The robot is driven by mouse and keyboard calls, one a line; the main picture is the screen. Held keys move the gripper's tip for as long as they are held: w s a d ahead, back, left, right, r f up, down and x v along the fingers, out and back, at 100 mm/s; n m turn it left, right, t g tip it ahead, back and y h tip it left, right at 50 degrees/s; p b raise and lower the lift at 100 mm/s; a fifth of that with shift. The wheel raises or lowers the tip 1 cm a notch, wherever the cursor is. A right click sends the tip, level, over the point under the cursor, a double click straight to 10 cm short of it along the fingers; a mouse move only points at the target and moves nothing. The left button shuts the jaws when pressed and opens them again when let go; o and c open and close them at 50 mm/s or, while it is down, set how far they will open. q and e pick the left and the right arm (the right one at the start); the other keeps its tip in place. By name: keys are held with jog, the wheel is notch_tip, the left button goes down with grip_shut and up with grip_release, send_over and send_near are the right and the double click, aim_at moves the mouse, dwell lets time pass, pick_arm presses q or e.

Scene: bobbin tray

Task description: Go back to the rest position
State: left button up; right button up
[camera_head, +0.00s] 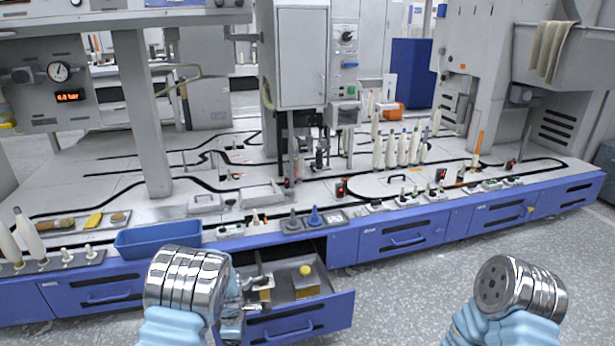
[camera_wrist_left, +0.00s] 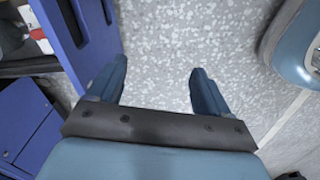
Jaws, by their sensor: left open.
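My left gripper (camera_wrist_left: 160,68) is open, with nothing between its two blue-grey fingers and only speckled floor below them. In the head view my left arm comes up at the lower left, close in front of the open blue drawer (camera_head: 318,322), and its chrome wrist hides part of the drawer. In the left wrist view the drawer's blue front (camera_wrist_left: 82,35) lies left of the fingers, apart from them. My right arm shows at the lower right with a chrome joint over bare floor. Its gripper fingers do not show.
The drawer holds a yellow round knob-like thing (camera_head: 305,270) and tan blocks (camera_head: 307,287). A blue tray (camera_head: 172,237) stands on the bench edge (camera_head: 405,222). Several pale bobbins (camera_head: 403,150) stand farther back. Floor (camera_head: 420,285) between my arms is clear.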

pick_arm(q)
jog(key=s+d+f+m+h+p, duration=0.1)
jog(key=s+f+m+p, duration=0.1)
jog(key=s+m, duration=0.45)
jog(key=s+f+m+h+p, duration=0.1)
jog(key=s+f+m+p, duration=0.15)
jog(key=s, duration=0.65)
jog(key=s+d+r+m+h+p, duration=0.1)
jog(key=s+d+r+m, duration=0.1)
jog(key=s+d+m, duration=0.1)
jog(key=s+d+r+m+t+h+p, duration=0.1)
jog(key=s+d+r+m, duration=0.1)
jog(key=s, duration=0.4)
jog(key=d+m, duration=0.1)
jog(key=m, duration=0.1)
jog(key=shift+r+m, duration=0.25)
jog(key=shift+m, duration=0.15)
